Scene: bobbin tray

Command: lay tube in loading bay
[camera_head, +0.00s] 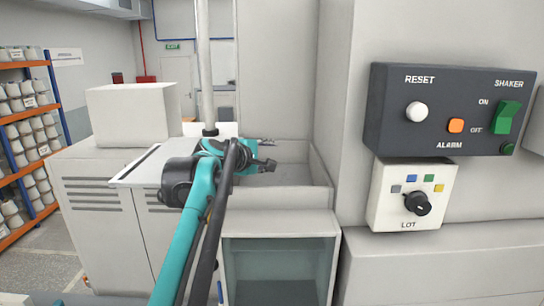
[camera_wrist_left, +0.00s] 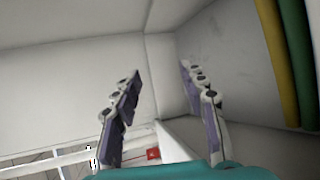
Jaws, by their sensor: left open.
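My left gripper (camera_head: 264,154) reaches in over a pale open-topped bay (camera_head: 322,178) in the grey machine. In the left wrist view its two fingers (camera_wrist_left: 162,95) are spread apart with nothing between them. Beyond the fingers are pale walls meeting at a corner. A yellow strip (camera_wrist_left: 277,60) and a green strip (camera_wrist_left: 297,60) run along the right edge of that view; I cannot tell whether they are tubes. I cannot make out a tube for certain in either view. My right gripper is not in view.
A dark control panel (camera_head: 390,130) with switches and a white LOT box (camera_head: 385,185) are on the right wall. A glass-fronted compartment (camera_head: 279,268) lies below the bay. A pale pole (camera_head: 204,60) stands behind my arm. Racks of bobbins (camera_head: 25,130) stand far left.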

